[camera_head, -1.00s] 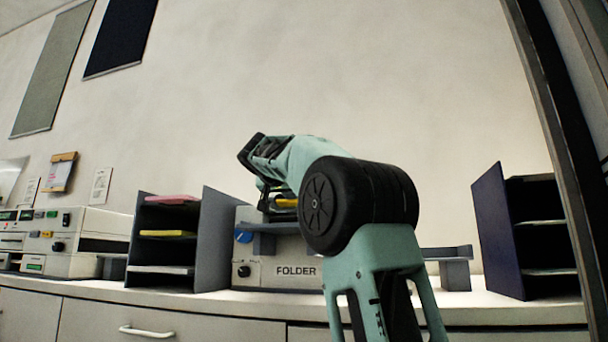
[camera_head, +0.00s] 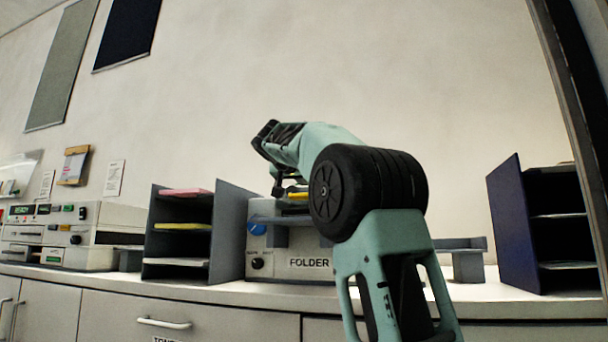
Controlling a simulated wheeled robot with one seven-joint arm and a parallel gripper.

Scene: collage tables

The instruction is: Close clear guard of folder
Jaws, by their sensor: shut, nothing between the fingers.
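The folder (camera_head: 285,268) is a light grey machine on the counter, with a FOLDER label, a blue knob (camera_head: 257,229) and a black knob on its front. A grey ledge (camera_head: 270,219) runs across its upper front. I cannot make out its clear guard; my arm covers the machine's right part. My gripper (camera_head: 278,189) hangs from the dark end of my teal arm, over the top left of the folder. It looks shut and empty, small and dark here. A yellow part (camera_head: 298,195) shows just right of it. Whether the gripper touches the machine I cannot tell.
A dark paper rack (camera_head: 181,235) with pink and yellow sheets stands close left of the folder. Another machine (camera_head: 62,237) with buttons is farther left. A dark blue rack (camera_head: 545,225) stands at the right. The counter's front edge (camera_head: 225,292) lies below.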

